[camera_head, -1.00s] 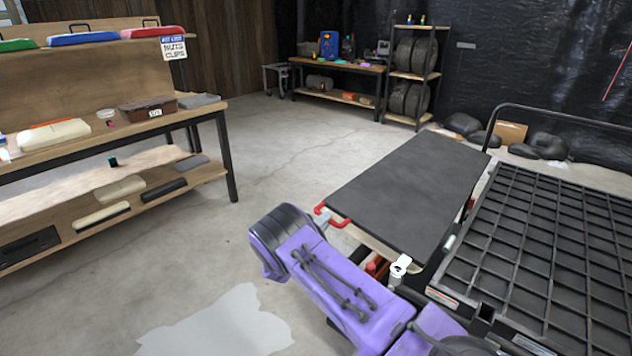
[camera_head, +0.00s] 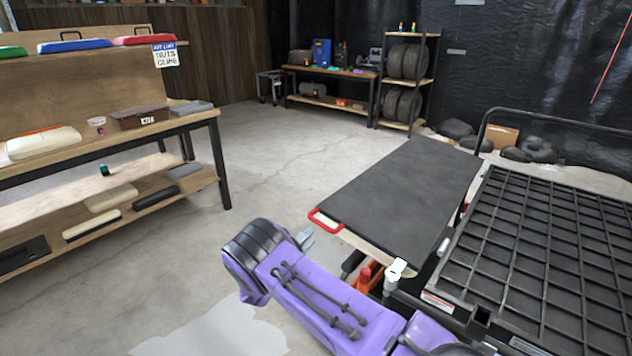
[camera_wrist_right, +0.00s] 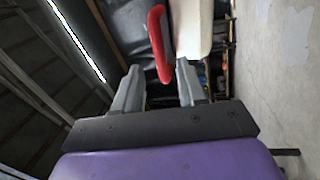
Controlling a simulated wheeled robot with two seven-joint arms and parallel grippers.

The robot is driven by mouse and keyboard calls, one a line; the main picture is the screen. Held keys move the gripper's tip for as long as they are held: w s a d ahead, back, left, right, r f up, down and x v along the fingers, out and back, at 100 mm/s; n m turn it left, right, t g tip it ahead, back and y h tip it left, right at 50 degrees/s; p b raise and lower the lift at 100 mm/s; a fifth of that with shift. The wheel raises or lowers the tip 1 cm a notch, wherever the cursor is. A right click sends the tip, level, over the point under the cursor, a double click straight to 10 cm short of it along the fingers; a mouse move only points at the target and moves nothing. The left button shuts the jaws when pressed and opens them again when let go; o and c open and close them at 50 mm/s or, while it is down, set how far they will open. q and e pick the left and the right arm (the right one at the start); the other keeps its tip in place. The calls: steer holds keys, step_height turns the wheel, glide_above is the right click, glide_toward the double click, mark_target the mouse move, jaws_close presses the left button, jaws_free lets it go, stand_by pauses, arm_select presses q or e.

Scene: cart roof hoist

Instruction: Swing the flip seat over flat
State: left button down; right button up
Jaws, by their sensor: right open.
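The flip seat (camera_head: 405,195) is a long dark grey panel with a pale front edge, lying about level beside the black grid deck. A red loop handle (camera_head: 324,219) sticks out from its near left corner. My right gripper (camera_head: 306,238) is open and empty just left of and below the handle, at the end of my purple arm. In the right wrist view the red handle (camera_wrist_right: 158,45) shows ahead of the gap between the two grey fingers (camera_wrist_right: 158,88), and the pale seat edge (camera_wrist_right: 193,28) is beside it. My left gripper is out of view.
The black grid deck (camera_head: 545,245) with a tubular rail (camera_head: 555,120) fills the right. A white-topped fitting (camera_head: 397,268) and an orange part (camera_head: 366,277) sit under the seat's near edge. A workbench (camera_head: 90,150) stands left; the floor between is open.

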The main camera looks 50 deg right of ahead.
steer(key=v, duration=0.4)
steer(key=shift+a+f, duration=0.1)
steer(key=shift+a, duration=0.3)
